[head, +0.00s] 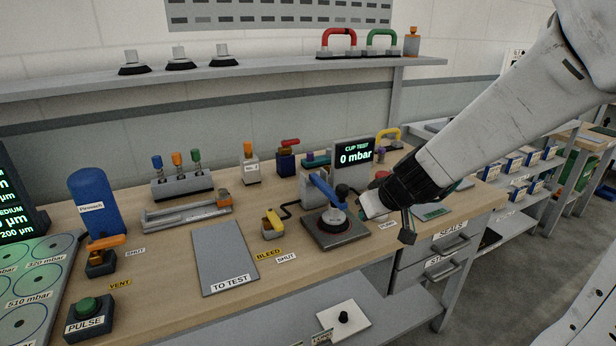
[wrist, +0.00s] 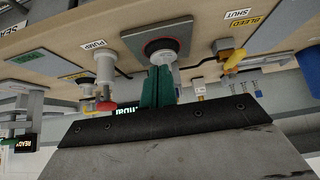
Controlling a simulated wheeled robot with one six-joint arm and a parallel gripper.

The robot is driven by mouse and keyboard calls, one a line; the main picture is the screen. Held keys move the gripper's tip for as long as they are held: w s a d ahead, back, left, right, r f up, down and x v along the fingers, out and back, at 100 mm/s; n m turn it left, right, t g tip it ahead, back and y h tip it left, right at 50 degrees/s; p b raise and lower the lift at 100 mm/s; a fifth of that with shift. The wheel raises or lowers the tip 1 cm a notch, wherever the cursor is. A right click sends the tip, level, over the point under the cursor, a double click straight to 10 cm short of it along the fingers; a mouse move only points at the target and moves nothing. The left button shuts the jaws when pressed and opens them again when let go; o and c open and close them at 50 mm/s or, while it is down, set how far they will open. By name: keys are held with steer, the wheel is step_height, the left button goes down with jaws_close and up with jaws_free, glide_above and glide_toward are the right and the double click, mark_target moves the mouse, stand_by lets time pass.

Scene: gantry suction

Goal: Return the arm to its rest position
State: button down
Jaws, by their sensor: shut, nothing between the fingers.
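My arm reaches in from the upper right of the head view. My gripper (head: 370,206) is just right of the cup test station, above the bench. In the wrist view, my gripper's green fingers (wrist: 158,84) are together with nothing between them. I cannot tell whether the fingertips touch anything there. The rest position is not marked in view.
The cup test display (head: 354,155) reads 0 mbar and stands behind the gripper. A yellow bleed lever (head: 272,222) is left of the plate. A grey TO TEST mat (head: 224,256) is empty. A shelf (head: 250,71) runs above the bench. Drawers (head: 440,262) are below right.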

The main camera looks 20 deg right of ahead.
steer(key=s+a+r+m+g+y, duration=0.2)
steer(key=s+a+g+y, duration=0.15)
steer(key=s+a, duration=0.45)
steer(key=s+d+r+g+h, duration=0.1)
steer(key=s+d+r+h, duration=0.1)
steer(key=s, duration=0.6)
steer(key=s+d+r+g+h, duration=0.1)
steer(key=s+d+r+h, duration=0.1)
steer(key=s+r, duration=0.3)
steer(key=s, duration=0.4)
steer(key=shift+g+h, duration=0.35)
